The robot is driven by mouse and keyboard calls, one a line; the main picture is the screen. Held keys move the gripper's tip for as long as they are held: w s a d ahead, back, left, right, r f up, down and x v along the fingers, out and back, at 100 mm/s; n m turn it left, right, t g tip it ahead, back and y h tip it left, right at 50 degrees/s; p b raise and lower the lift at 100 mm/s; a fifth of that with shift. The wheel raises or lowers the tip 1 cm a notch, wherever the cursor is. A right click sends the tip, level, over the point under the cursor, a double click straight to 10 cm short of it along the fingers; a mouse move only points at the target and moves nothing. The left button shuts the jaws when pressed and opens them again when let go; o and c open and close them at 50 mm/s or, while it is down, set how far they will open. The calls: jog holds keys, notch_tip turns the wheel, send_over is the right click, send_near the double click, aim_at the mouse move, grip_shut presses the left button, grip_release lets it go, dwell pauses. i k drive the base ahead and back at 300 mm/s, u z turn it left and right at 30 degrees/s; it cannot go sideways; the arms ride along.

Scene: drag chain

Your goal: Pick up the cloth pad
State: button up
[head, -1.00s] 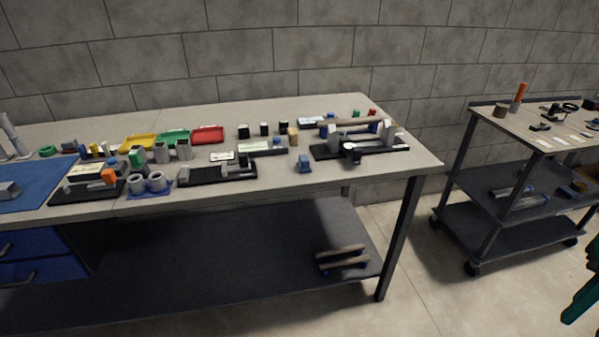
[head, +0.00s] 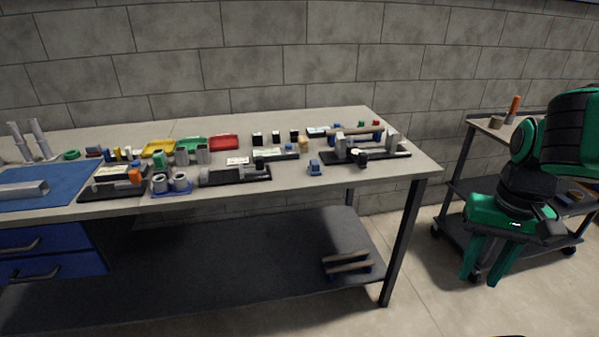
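I cannot pick out the cloth pad with certainty; the small items on the workbench (head: 300,205) and the cart are too small to tell. My gripper (head: 480,278) is at the right in the head view, green and pointing down. Its two fingers are apart with nothing seen between them. It is in front of the cart and to the right of the workbench, apart from the objects on both. My arm hides much of the cart's top and middle shelf.
The cart (head: 454,170) stands right of the workbench, with an orange upright piece (head: 513,104) on top. A blue mat (head: 62,186) lies at the bench's left. Yellow (head: 158,148), green (head: 191,144) and red (head: 223,142) trays sit near its middle. Floor shows between bench and cart.

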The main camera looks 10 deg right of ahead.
aim_at(313, 167)
jog(key=u, duration=0.05)
jog(key=i, duration=1)
jog(key=z, duration=0.05)
